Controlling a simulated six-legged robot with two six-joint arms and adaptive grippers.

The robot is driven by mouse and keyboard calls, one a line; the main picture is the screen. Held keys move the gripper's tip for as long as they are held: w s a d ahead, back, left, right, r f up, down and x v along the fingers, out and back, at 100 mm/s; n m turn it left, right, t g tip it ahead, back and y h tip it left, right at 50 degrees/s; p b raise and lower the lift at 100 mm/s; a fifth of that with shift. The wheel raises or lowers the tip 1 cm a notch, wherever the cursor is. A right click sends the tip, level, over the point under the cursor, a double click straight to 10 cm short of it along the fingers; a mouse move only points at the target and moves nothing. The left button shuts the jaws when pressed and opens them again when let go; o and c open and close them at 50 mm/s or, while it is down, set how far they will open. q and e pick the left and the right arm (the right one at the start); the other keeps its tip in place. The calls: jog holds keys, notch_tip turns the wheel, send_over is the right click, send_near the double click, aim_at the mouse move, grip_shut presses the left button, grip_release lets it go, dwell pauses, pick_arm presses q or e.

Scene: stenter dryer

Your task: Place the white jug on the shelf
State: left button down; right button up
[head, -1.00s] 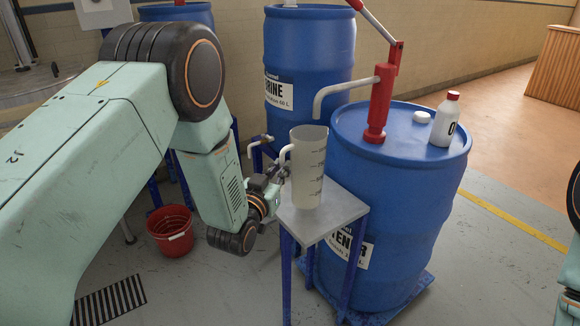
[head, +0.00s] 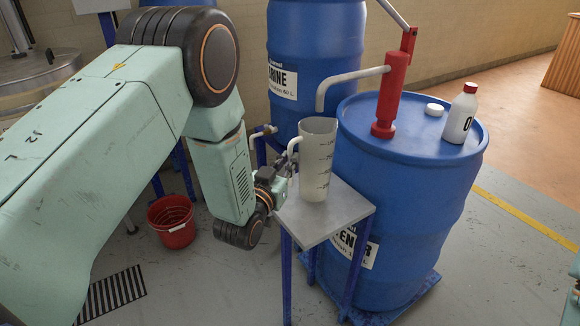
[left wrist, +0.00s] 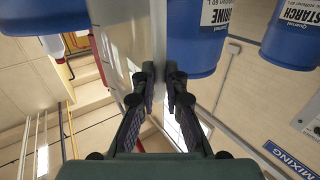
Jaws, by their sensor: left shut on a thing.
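The white jug (head: 317,168), a tall upright translucent measuring jug with dark markings, is at the small grey-topped stand with blue legs (head: 330,222), under the spout of the red pump. Its base appears to rest on the stand's top, but I cannot tell for sure whether it touches. My left gripper (head: 281,181) is shut on the jug's handle side, at the left of the jug. In the left wrist view, the fingers (left wrist: 161,88) are close together, with a pale part of the jug between and beyond them. No separate shelf is clearly seen. My right gripper is out of view.
A blue barrel (head: 400,210) carrying the red hand pump (head: 390,95) stands right of the stand. A white bottle with a red cap (head: 461,115) and a white lid (head: 434,110) are on it. Another blue barrel (head: 316,50) stands behind. A red bucket (head: 172,222) is on the floor.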

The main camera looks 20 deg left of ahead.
pick_arm(q)
notch_tip(320, 180, down, 2)
jog(key=shift+s+b, duration=0.1)
jog(key=shift+b, duration=0.25)
jog(key=c, duration=1.7)
grip_release()
jog(key=shift+w+f, duration=0.2)
jog(key=shift+f, duration=0.05)
jog(key=shift+o, duration=0.9)
jog(key=shift+d, duration=0.1)
jog(key=shift+o, duration=0.6)
jog(key=shift+s+r, duration=0.2)
jog(key=shift+r, duration=0.05)
jog(key=s+p, duration=0.2)
jog(key=s, duration=1)
jog(key=s+a+f+g, duration=0.1)
jog(key=s+f+g, duration=0.9)
jog(key=f, duration=0.6)
jog(key=s+f+g, duration=0.2)
jog(key=s+g, duration=0.2)
jog(key=s, duration=0.6)
jog(key=s+f+n+g+y, duration=0.1)
jog(key=s+f+g, duration=0.2)
jog(key=s, duration=0.8)
jog(key=shift+a+g, duration=0.4)
jog(key=shift+g, duration=0.1)
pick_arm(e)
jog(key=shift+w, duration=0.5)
